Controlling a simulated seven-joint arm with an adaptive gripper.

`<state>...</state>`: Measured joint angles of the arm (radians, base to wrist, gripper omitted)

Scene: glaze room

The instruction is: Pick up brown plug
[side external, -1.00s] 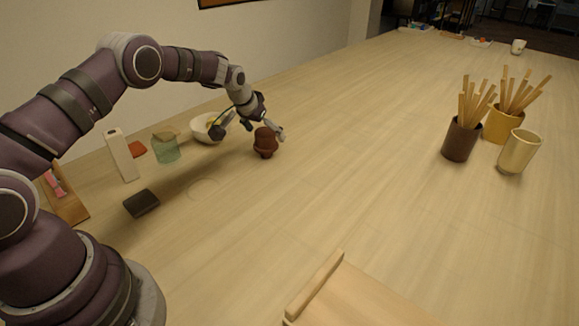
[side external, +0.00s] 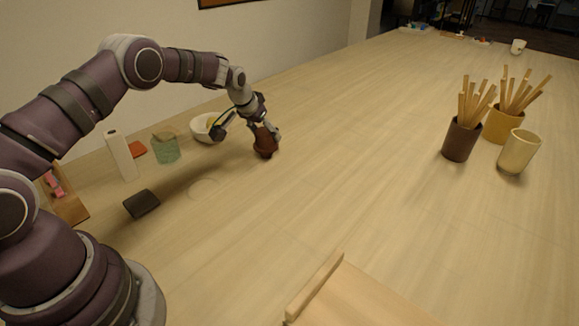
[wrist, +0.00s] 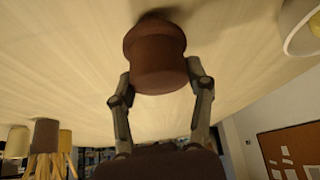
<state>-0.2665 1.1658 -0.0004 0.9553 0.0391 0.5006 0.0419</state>
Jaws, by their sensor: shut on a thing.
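The brown plug (side external: 265,143) stands on the pale wooden table, towards the back left in the side external view. In the side external view the fingers and wrist partly hide the plug.
A white bowl (side external: 201,126) with something yellow stands close behind my gripper. Left of it are a green glass (side external: 166,149), a white box (side external: 120,155) and a dark block (side external: 141,203). Stick-filled cups (side external: 459,142) and a cream cup (side external: 519,153) stand far right. The table's middle is clear.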

